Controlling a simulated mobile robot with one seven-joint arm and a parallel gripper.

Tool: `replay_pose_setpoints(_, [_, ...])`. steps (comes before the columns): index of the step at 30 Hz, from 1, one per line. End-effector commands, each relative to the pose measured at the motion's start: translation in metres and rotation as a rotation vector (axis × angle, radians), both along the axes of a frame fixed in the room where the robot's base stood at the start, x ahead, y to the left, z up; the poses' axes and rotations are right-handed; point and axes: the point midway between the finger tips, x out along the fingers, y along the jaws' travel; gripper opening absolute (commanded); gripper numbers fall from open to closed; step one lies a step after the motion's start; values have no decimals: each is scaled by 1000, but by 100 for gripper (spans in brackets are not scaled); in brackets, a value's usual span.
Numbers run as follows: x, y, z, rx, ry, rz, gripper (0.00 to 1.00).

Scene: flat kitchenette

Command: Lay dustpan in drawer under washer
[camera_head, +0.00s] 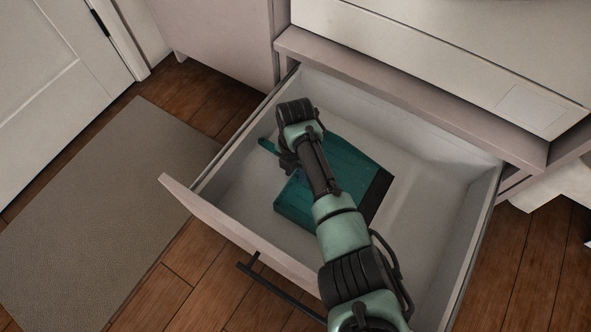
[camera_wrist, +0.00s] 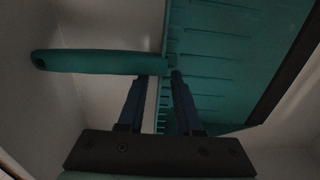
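The teal dustpan (camera_head: 350,163) with a dark front lip is inside the pulled-out drawer (camera_head: 415,205) under the washer (camera_head: 430,50). It appears to lie flat on the drawer floor, its handle (camera_head: 267,146) pointing left. My forearm hides its middle. In the wrist view, the handle (camera_wrist: 95,62) runs left from the ribbed pan (camera_wrist: 225,60). My gripper (camera_wrist: 158,78) is at the pan's handle-side edge, its two fingers apart with a visible gap between them. The edge of the pan shows between the fingers; contact with them cannot be told.
The drawer front (camera_head: 235,228) with its dark bar handle (camera_head: 275,290) sticks out over the wooden floor. A grey mat (camera_head: 105,210) lies to the left, near a white door (camera_head: 60,75). The drawer floor right of the dustpan is clear.

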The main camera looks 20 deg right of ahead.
Motion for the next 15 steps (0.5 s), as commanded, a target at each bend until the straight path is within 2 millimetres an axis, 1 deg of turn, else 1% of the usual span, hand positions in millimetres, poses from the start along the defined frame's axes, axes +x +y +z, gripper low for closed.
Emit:
replay_pose_setpoints(8, [0,0,1,0,0,0,34])
replay_pose_setpoints(11, [0,0,6,1,-1,0,34])
replay_pose_setpoints(15, [0,0,17,1,-1,0,34])
